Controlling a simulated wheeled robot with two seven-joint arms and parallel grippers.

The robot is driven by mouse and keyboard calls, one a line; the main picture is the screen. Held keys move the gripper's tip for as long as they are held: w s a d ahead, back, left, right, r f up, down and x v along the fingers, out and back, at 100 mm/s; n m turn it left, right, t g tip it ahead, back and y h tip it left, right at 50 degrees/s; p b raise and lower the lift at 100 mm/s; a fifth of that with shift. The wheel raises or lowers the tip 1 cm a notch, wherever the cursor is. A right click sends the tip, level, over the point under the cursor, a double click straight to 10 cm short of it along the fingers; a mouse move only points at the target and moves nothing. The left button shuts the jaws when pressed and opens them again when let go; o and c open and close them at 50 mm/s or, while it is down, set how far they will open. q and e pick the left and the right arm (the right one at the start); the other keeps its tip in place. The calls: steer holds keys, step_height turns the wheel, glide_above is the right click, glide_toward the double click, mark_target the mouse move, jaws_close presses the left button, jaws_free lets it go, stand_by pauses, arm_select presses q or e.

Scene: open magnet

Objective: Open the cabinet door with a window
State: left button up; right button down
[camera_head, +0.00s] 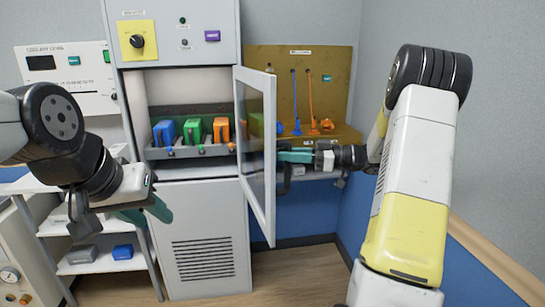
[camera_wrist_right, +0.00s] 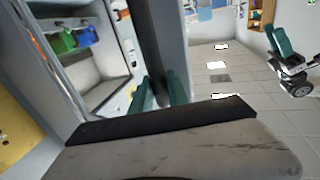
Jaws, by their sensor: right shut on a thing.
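The cabinet (camera_head: 205,192) is pale grey, and its windowed door (camera_head: 270,205) stands swung out from the cabinet's right side. The glass window (camera_head: 256,125) sits in a light frame. The door also shows in the right wrist view (camera_wrist_right: 174,35). My right gripper (camera_head: 283,157) is at the door's outer side, near its free edge. It is shut on the dark door handle (camera_wrist_right: 148,45), which lies between its teal fingers in the wrist view. My left gripper (camera_head: 147,212) is empty, with its fingers apart, in front of the cabinet's left side; it shows in the wrist view (camera_wrist_right: 281,40).
Blue (camera_head: 164,133), green (camera_head: 193,130) and orange (camera_head: 221,130) items stand inside the cabinet. A brown tool board (camera_head: 300,85) hangs behind the door on the right. A shelf (camera_head: 100,262) stands at the left. Floor is clear before the cabinet.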

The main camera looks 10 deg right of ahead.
steer(key=shift+w+d, duration=0.1)
steer(key=shift+d, duration=0.3)
steer(key=c, duration=1.3)
jaws_free()
steer(key=v, duration=0.7)
steer(key=shift+d, duration=0.4)
